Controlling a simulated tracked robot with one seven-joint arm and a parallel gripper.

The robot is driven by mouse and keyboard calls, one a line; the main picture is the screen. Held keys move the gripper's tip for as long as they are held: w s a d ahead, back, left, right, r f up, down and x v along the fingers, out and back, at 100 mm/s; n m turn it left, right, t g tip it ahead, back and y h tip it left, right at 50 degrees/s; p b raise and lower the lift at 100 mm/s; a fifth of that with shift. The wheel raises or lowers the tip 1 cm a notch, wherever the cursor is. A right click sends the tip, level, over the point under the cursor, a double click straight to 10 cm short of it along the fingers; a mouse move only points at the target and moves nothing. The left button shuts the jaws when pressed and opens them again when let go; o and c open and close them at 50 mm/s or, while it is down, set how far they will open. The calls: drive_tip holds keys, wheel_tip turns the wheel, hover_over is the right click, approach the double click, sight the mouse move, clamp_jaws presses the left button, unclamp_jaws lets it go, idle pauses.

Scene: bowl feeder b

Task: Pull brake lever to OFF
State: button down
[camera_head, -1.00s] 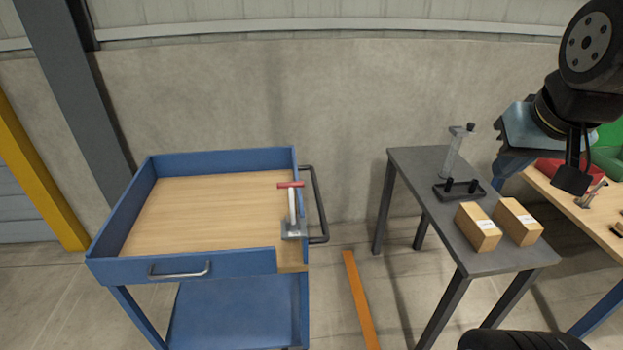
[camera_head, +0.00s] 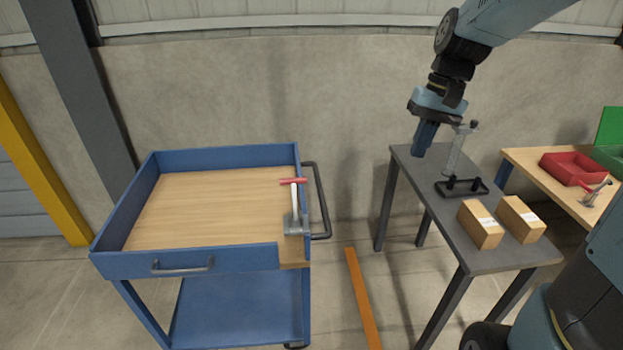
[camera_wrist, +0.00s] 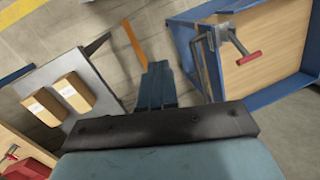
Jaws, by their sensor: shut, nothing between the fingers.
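The brake lever (camera_head: 294,205) is a grey metal lever with a red crossbar handle (camera_head: 293,181). It stands on a plate at the right edge of the blue cart (camera_head: 215,261), with the red handle at its upper end. In the wrist view the red handle (camera_wrist: 249,58) shows at the upper right. My gripper (camera_head: 423,143) is shut and empty, in the air beside the grey table's far end, to the right of the lever and apart from it. Its closed fingers (camera_wrist: 157,84) show at the centre of the wrist view.
The grey table (camera_head: 480,255) holds two cardboard boxes (camera_head: 480,224) and a stand with a grey post (camera_head: 455,155). A bench with a red bin (camera_head: 570,168) and another red-handled lever (camera_head: 597,190) is at the right. The cart's push handle (camera_head: 320,200) is beside the lever. Floor between cart and table is mostly clear.

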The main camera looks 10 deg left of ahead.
drive_tip(key=w+a+f+g+y, duration=0.6)
drive_tip(key=w+f, duration=0.4)
drive_tip(key=f, duration=0.4)
drive_tip(key=w+a+f+m+g+y, duration=0.1)
drive_tip(key=w+a+f+g+y, duration=0.5)
drive_tip(key=f, duration=0.8)
drive_tip(key=shift+w+a+y, duration=1.7)
drive_tip(key=shift+w+y, duration=0.1)
drive_tip(key=shift+w, duration=0.6)
drive_tip(key=s+a+r, duration=0.7)
drive_tip(key=s, duration=0.1)
drive_tip(key=shift+s+a, duration=0.15)
drive_tip(key=shift+s, duration=0.15)
